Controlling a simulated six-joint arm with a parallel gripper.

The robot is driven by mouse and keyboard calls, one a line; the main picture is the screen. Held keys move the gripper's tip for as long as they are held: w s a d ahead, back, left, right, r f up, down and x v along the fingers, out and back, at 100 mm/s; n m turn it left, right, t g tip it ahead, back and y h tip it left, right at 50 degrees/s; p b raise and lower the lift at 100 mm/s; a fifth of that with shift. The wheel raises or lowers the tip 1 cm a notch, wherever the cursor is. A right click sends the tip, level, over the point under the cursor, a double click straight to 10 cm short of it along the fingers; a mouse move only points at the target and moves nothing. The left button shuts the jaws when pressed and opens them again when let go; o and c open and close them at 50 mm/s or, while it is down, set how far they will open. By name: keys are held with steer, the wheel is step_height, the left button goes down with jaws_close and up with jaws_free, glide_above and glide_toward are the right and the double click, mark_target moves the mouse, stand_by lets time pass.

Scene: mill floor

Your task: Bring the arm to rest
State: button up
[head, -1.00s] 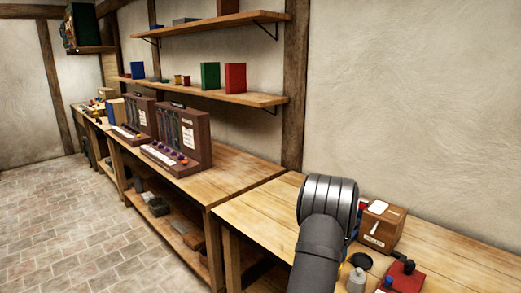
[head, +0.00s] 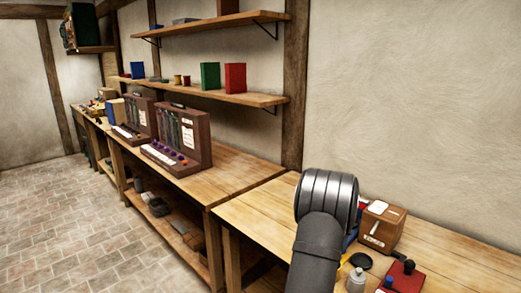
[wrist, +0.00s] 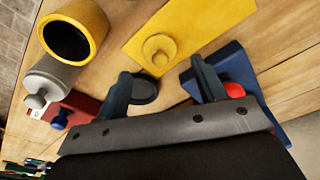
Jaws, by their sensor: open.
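My gripper (wrist: 160,90) shows in the wrist view with its two dark fingers spread apart and nothing between them. It is above the wooden bench (head: 260,215). In the head view my grey arm link hides the gripper. Beyond the fingers in the wrist view lie a yellow plate with a round knob (wrist: 185,30), a black disc (wrist: 144,90) and a blue block with a red button (wrist: 240,70). I cannot tell how high the fingers are above them.
A yellow cup (wrist: 75,30), a grey bottle (head: 356,280) and a red block with a blue knob (head: 405,277) stand close by. A wooden box (head: 381,228) stands behind my arm. Two brown consoles (head: 185,140) stand on the further bench, under wall shelves (head: 200,92).

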steer(key=f, duration=0.3)
steer(key=shift+d+f, duration=0.25)
steer(key=shift+f, duration=0.1)
steer(key=shift+w+r, duration=0.15)
steer(key=shift+r, duration=0.05)
step_height(320, 180, up, 3)
steer(key=shift+r, duration=0.2)
steer(key=s+d+r, duration=0.7)
steer(key=s, duration=0.2)
steer(key=s+a+r, duration=0.4)
steer(key=s+r, duration=0.1)
steer(key=s, duration=0.5)
steer(key=w+a+f, duration=0.6)
steer(key=w+f, duration=0.3)
steer(key=shift+w+a+n, duration=0.3)
steer(key=shift+n, duration=0.1)
